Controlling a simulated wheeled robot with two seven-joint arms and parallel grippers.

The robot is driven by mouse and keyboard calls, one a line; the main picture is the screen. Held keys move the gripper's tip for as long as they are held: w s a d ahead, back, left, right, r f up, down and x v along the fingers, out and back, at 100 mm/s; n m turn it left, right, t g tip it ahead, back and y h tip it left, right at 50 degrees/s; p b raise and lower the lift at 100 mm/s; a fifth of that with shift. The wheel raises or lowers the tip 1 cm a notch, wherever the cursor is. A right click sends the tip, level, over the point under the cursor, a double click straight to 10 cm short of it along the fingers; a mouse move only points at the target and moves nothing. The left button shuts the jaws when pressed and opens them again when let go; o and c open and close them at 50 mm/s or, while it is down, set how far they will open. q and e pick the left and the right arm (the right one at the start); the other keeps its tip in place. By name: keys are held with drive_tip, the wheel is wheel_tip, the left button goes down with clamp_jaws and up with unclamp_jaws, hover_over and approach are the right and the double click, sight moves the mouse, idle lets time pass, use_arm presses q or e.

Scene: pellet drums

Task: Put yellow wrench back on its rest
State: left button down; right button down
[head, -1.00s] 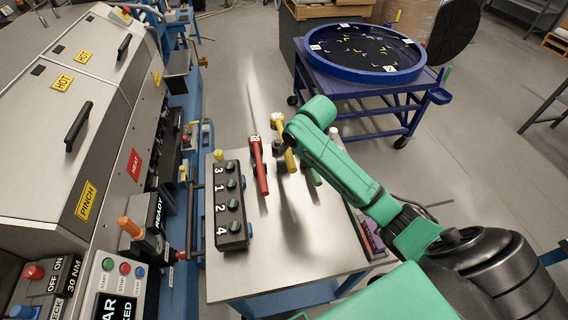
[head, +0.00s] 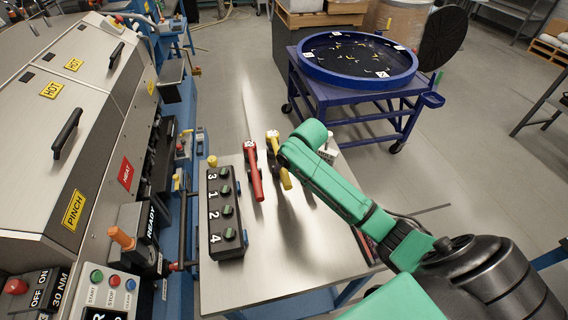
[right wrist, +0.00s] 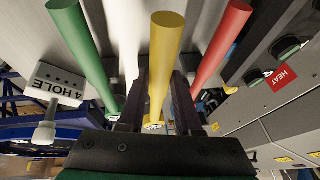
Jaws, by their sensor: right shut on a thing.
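The yellow wrench (head: 285,178) is beside the red wrench over the steel table, its head end away from me. My right gripper (head: 277,160) is shut on it, partly hidden behind my green arm. In the right wrist view the yellow handle (right wrist: 166,50) runs between the two dark fingers (right wrist: 162,95). The red wrench (head: 254,172) is left of it in the head view. A green wrench (right wrist: 88,55) is on its other side in the right wrist view. The yellow wrench's rest cannot be made out, nor whether the wrench touches it. My left gripper is not in view.
A black switch box (head: 226,215) with numbered green knobs stands on the steel table (head: 262,265), left of the wrenches. A white block marked 4 HOLE (right wrist: 60,85) is near the green wrench. The machine (head: 60,130) borders the left; a blue drum cart (head: 355,90) stands behind.

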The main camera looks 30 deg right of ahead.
idle(0.5)
drive_tip(key=shift+r+p, duration=0.1)
drive_tip(key=shift+p, duration=0.35)
drive_tip(key=shift+f+p, duration=0.25)
drive_tip(key=shift+p, duration=0.25)
drive_tip(key=shift+f, duration=0.1)
drive_tip(key=shift+f, duration=0.15)
